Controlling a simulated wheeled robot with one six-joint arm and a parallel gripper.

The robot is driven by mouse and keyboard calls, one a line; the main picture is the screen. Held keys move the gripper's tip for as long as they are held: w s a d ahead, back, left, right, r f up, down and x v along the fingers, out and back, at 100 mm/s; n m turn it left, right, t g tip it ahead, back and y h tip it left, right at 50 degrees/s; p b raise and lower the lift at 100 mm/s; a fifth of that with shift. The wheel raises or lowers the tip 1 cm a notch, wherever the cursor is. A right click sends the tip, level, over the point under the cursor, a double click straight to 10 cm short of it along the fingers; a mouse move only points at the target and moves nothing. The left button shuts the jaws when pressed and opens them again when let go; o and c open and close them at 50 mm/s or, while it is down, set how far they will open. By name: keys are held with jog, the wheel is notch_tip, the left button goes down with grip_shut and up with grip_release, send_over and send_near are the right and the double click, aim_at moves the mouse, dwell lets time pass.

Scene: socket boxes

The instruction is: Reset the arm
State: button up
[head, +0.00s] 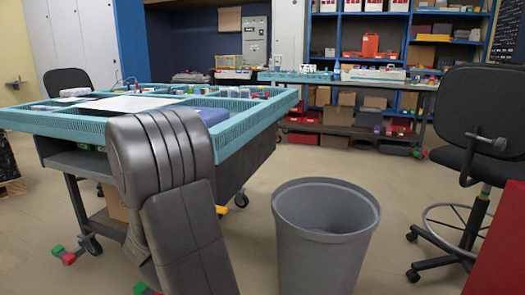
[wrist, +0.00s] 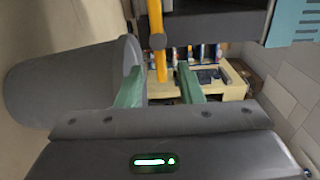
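My arm (head: 165,175) rises at the front left of the head view, in front of the teal-rimmed cart. My gripper is hidden behind the arm there. In the wrist view my gripper (wrist: 160,92) has two green fingers standing apart, with nothing seen clamped between them. A yellow bar with a grey knob (wrist: 156,20) runs down the picture between the fingers, with gaps on both sides. How far beyond them it lies I cannot tell.
A grey bin (head: 325,235) stands on the floor right of my arm; it also shows in the wrist view (wrist: 65,85). The teal-rimmed cart (head: 255,125) is close on the left. A black chair (head: 480,115) stands at right. Open floor lies behind the bin.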

jog(key=shift+w+d+r+n+p, duration=0.1)
jog(key=shift+w+r+n+p, duration=0.1)
jog(key=shift+w+n, duration=0.35)
jog(key=shift+w+d+r+n+p, duration=0.15)
jog(key=shift+w+n+p, duration=0.15)
jog(key=shift+n, duration=0.35)
jog(key=shift+w+d+r+n+p, duration=0.1)
jog(key=shift+w+r+n+p, duration=0.05)
jog(key=shift+w+n, duration=0.4)
jog(key=shift+s, duration=0.1)
